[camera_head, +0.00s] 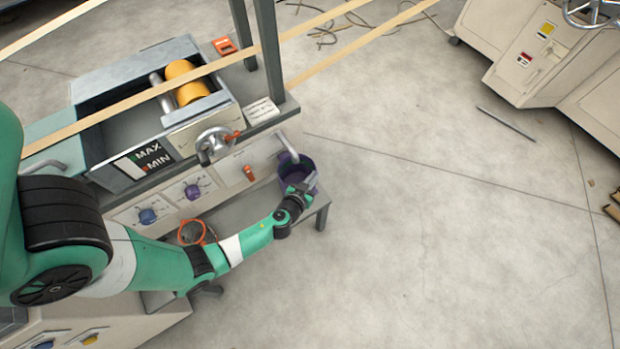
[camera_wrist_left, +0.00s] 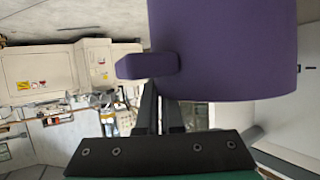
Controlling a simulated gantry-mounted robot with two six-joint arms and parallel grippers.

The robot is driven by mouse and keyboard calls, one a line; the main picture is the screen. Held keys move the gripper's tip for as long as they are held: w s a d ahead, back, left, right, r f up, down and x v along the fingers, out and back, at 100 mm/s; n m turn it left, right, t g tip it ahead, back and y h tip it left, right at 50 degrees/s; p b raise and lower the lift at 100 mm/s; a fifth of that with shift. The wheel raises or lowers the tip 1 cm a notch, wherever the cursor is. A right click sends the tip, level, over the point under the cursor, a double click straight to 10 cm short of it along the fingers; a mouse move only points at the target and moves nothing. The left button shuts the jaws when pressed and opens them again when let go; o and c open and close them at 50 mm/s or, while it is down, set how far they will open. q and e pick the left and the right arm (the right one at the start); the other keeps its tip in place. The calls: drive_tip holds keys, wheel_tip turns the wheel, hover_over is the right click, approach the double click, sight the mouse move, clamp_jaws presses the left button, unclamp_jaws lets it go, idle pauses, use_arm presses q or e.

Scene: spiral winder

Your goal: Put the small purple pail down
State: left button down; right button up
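The small purple pail (camera_head: 296,169) is at the right end of the machine, below a grey spout (camera_head: 289,147). My left gripper (camera_head: 304,188) is at the pail's near side. In the left wrist view the pail (camera_wrist_left: 225,50) fills the upper right, with a purple handle (camera_wrist_left: 148,66) sticking out of its side. The fingers (camera_wrist_left: 160,100) are close together and shut on this handle. The pail's underside is hidden in the head view, so I cannot tell whether it touches the shelf. My right gripper is not in view.
The machine has a grey trough with a yellow roller (camera_head: 186,80), a handwheel (camera_head: 214,145) and knobs on its front. A low grey shelf (camera_head: 238,208) runs beneath, with an orange ring (camera_head: 192,233) nearby. Open concrete floor (camera_head: 430,210) lies to the right.

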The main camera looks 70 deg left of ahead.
use_arm(q)
drive_tip(key=shift+d+f, duration=0.1)
drive_tip(key=shift+f, duration=0.55)
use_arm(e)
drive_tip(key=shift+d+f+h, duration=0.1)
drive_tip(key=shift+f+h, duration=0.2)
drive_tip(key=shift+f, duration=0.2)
use_arm(q)
wheel_tip(320, 180, down, 4)
drive_tip(key=b, duration=0.3)
drive_tip(key=shift+r, duration=0.1)
drive_tip(key=shift+a, duration=0.3)
drive_tip(key=shift+d, duration=0.15)
drive_tip(key=c, duration=1.1)
unclamp_jaws()
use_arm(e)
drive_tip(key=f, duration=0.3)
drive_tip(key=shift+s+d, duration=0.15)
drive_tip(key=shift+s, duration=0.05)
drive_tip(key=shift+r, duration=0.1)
